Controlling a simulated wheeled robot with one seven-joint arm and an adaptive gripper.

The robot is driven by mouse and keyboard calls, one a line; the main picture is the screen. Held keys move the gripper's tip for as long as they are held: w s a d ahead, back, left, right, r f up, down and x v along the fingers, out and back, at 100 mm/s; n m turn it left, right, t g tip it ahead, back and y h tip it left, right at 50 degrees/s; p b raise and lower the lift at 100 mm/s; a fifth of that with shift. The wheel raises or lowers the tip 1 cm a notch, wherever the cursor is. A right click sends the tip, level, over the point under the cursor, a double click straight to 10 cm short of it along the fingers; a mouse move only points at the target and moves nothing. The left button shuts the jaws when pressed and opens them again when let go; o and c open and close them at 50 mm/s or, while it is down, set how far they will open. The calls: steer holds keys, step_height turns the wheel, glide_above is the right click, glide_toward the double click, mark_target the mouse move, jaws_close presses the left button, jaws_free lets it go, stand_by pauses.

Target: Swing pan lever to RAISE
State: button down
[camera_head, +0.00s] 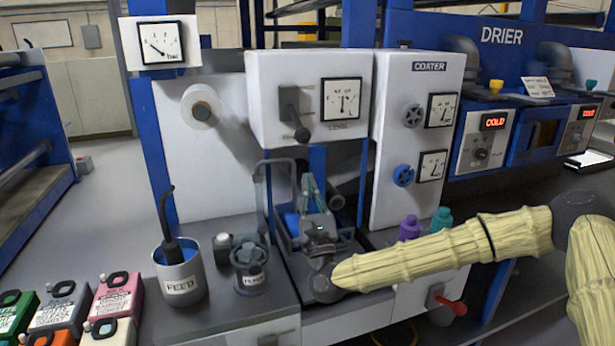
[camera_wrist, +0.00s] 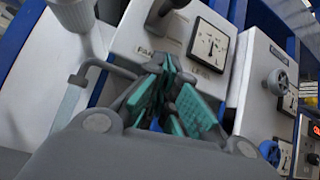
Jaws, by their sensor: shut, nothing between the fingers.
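The pan lever (camera_head: 292,112) is a dark handle with a round black knob, mounted on a white box beside a dial gauge (camera_head: 341,98). It points downward, tilted slightly right. In the wrist view the lever (camera_wrist: 166,12) shows at the top, partly cut off, above lettering that starts with "PAN". My gripper (camera_head: 308,182) is below the lever, fingers pointing up, with a visible gap to the knob. Its teal-padded fingers (camera_wrist: 168,75) are shut with nothing between them and do not appear to touch the lever.
A blue tray (camera_head: 286,240) lies below my gripper, and a bent grey pipe (camera_head: 262,172) stands left of it. The COATER panel (camera_head: 420,70) with two handwheels is at right. The FEED can (camera_head: 181,275) and purple and teal bottles (camera_head: 410,228) stand on the bench.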

mark_target(298, 124)
step_height(298, 124, up, 8)
steer(key=w+a+p, duration=0.1)
steer(key=w+p, duration=0.2)
stand_by(0.7)
steer(key=shift+s+a, duration=0.1)
steer(key=shift+a, duration=0.05)
